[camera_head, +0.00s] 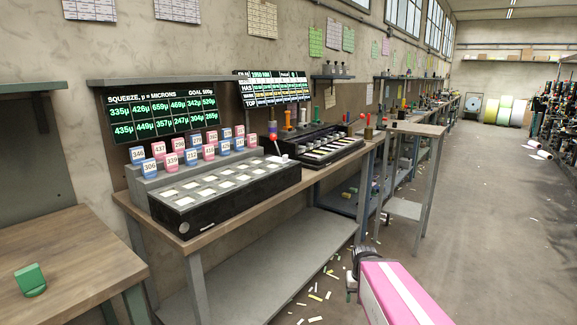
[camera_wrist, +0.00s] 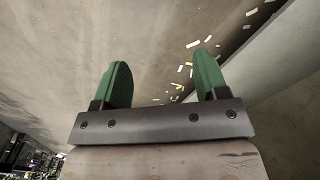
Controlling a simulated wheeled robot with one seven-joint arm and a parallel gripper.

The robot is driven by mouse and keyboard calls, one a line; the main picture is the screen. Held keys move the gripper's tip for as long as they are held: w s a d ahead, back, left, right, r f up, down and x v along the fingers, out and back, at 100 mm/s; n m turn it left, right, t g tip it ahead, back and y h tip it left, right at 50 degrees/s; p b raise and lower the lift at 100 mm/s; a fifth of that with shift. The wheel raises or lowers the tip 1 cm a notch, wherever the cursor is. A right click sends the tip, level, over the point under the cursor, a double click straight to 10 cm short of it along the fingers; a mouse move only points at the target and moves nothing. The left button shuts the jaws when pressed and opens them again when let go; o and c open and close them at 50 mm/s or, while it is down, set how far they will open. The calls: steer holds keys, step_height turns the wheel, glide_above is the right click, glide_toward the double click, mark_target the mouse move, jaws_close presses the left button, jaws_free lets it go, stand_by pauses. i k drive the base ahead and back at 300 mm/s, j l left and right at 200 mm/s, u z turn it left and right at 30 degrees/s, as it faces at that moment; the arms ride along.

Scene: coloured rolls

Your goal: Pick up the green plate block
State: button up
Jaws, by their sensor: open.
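The green plate block (camera_head: 31,279) stands on the wooden table (camera_head: 80,250) at the lower left in the head view. It is a small green piece with a raised, rounded upright part. My gripper (camera_wrist: 162,85) shows in the wrist view with two green fingers spread apart and nothing between them. In the head view my pink and white arm reaches in at the bottom, and my gripper (camera_head: 357,278) is over the floor, far to the right of the block. The block is not in the wrist view.
A long workbench (camera_head: 330,175) stands right of the table, with a black-grey device (camera_head: 225,190) holding numbered blue and pink tags. A red-knobbed lever (camera_head: 273,138) rises from it. A small stand (camera_head: 415,130) is further right. The floor (camera_head: 480,220) is mostly open, with paper scraps.

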mark_target(31, 279)
steer(key=u, duration=2.65)
steer(key=k+j, duration=0.3)
steer(key=k, duration=0.15)
